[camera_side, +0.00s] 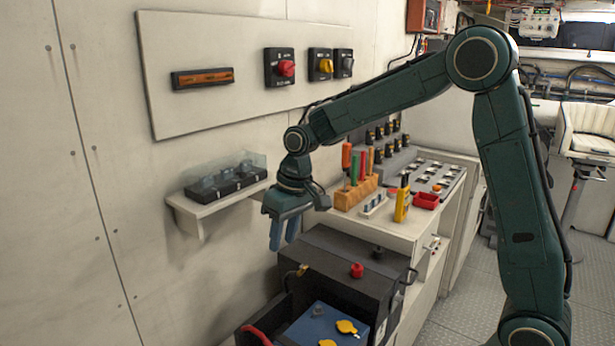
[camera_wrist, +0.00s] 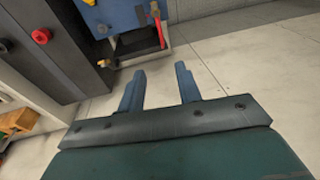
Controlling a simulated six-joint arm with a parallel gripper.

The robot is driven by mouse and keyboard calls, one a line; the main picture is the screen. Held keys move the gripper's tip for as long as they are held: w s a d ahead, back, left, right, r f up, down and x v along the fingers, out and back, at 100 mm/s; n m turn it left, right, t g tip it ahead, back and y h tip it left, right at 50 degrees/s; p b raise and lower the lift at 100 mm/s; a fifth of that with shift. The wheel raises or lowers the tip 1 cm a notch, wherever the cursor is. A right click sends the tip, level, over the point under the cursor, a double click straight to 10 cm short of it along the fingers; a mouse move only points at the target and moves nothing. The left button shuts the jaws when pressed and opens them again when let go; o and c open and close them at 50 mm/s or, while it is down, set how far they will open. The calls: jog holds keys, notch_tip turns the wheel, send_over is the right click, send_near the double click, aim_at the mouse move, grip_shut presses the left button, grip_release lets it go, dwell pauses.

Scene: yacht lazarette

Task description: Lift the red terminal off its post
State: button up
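A red terminal knob (camera_side: 357,270) stands on top of a dark battery box (camera_side: 335,262), with a black knob (camera_side: 378,252) behind it. In the wrist view the red knob (camera_wrist: 41,36) is at the upper left, on the dark box. A red cable (camera_side: 258,335) lies beside a blue battery (camera_side: 300,335); in the wrist view the cable (camera_wrist: 159,32) runs up to a brass-coloured end near the battery's edge. My gripper (camera_side: 282,240) is open and empty, pointing down left of and above the box. Both fingers (camera_wrist: 160,75) show apart with nothing between.
A wall shelf (camera_side: 210,205) with a clear-covered block is close left of my gripper. Behind is a counter with screwdrivers in an orange block (camera_side: 352,196), a yellow meter (camera_side: 403,203) and a red tray (camera_side: 426,201). A small brass fitting (camera_side: 303,270) sits at the box's left side.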

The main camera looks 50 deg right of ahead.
jog(key=w+f+g, duration=0.1)
jog(key=w+f, duration=0.6)
jog(key=f, duration=0.7)
jog(key=shift+w+a+g+y, duration=0.2)
jog(key=shift+a+g+y, duration=0.1)
jog(key=shift+y, duration=0.1)
jog(key=shift+f, duration=0.15)
jog(key=a+f, duration=0.1)
jog(key=f, duration=0.7)
jog(key=a+f, duration=0.1)
jog(key=f, duration=0.4)
jog(key=shift+a+f, duration=0.1)
jog(key=shift+a, duration=0.25)
grip_shut()
